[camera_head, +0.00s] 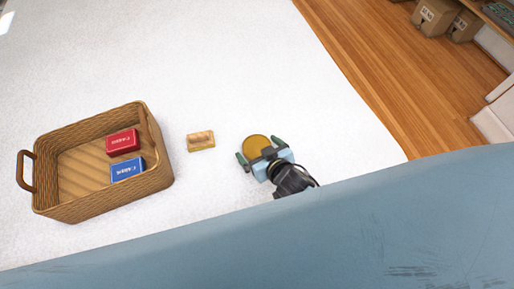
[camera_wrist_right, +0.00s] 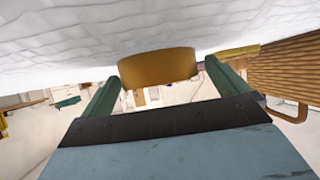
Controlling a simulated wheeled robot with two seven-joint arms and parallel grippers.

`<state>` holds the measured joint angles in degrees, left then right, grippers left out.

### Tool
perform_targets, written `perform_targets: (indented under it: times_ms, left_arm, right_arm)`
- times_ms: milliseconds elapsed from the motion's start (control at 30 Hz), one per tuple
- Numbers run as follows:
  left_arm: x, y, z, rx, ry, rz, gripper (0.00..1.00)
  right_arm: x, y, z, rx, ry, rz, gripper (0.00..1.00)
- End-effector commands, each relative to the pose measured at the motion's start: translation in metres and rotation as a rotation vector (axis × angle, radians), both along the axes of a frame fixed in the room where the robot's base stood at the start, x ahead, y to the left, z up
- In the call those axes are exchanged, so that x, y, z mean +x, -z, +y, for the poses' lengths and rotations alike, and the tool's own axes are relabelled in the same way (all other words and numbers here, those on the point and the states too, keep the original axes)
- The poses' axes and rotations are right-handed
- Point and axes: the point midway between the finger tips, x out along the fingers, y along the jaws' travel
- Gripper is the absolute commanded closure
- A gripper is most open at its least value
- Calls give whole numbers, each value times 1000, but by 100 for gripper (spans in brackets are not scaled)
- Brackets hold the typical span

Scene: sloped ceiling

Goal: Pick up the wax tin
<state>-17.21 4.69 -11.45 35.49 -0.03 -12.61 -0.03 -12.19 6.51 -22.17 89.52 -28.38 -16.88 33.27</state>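The wax tin appears to be the round, flat golden-brown tin (camera_head: 256,145) on the white surface, right of the basket. In the right wrist view the tin (camera_wrist_right: 157,66) shows side-on, as a short golden cylinder resting on the white surface. My right gripper (camera_head: 257,147) is open, its two green fingers spread on either side of the tin. In the right wrist view the fingertips (camera_wrist_right: 162,70) are close to the tin's sides; I cannot tell whether they touch it. My left gripper is not in view.
A wicker basket (camera_head: 104,203) with a red card box (camera_head: 122,142) and a blue card box (camera_head: 127,169) stands at the left. A small yellow-brown block (camera_head: 200,140) lies between basket and tin. The white surface behind is clear. Cardboard boxes (camera_head: 436,16) stand beyond the wooden floor.

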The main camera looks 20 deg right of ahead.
Motion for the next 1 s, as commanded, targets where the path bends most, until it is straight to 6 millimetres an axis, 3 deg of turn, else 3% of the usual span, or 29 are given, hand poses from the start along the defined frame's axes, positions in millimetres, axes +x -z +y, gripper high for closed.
perform_targets:
  times_ms: [33,367,667,1000]
  left_arm:
    - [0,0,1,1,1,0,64]
    - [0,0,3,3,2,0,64]
    - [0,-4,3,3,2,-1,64]
    - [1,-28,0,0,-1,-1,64]
  right_arm:
    - [0,0,0,0,0,0,8]
    - [0,0,0,0,0,0,51]
    - [0,-8,0,1,0,-3,51]
    - [0,-74,0,1,0,-5,51]
